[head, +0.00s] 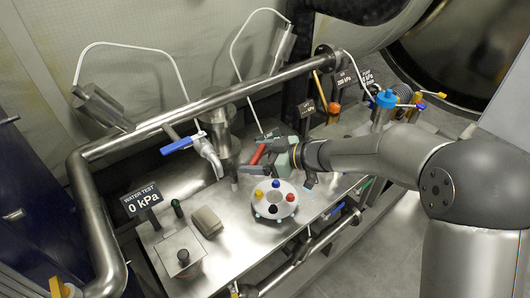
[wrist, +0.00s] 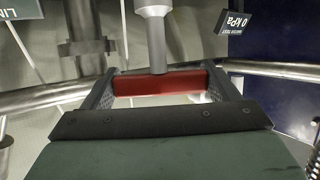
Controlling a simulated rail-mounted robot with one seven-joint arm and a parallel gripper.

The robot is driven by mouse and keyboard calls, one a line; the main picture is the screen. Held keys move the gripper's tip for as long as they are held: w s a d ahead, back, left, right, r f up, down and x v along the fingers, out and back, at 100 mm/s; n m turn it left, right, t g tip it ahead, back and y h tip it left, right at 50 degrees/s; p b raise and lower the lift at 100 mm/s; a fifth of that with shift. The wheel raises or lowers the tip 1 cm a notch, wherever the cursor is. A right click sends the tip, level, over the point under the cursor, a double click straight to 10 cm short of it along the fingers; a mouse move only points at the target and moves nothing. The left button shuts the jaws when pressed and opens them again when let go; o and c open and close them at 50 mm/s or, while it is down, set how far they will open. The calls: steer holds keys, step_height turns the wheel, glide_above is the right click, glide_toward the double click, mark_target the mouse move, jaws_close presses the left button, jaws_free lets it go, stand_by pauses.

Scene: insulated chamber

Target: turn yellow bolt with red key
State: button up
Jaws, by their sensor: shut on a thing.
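My gripper (head: 260,154) is shut on the red key; its two fingers also show in the wrist view (wrist: 160,86), at either end of the red handle. The red key (head: 257,156) has a bar-like red handle (wrist: 150,84) and a grey shaft (wrist: 155,40) that points away from my gripper. The yellow bolt (head: 259,194) is on a round white plate (head: 268,200) on the metal bench, below and apart from the red handle in the head view. The yellow bolt does not show clearly in the wrist view. The far end of the key is hard to make out.
The plate also carries blue (head: 276,184), red (head: 290,197) and black (head: 272,211) bolts. A steel pipe (head: 215,100) runs along the back. A blue-handled valve (head: 177,146) and a water test sign (head: 143,199) stand left. A beige block (head: 207,222) lies on the bench.

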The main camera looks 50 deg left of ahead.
steer(key=shift+r+p, duration=0.15)
steer(key=shift+p, duration=0.5)
steer(key=shift+f+b, duration=1.45)
steer(key=shift+f, duration=1.6)
steer(key=shift+f, duration=0.2)
steer(key=shift+f, duration=0.35)
steer(key=shift+f, duration=0.7)
steer(key=o, duration=1.1)
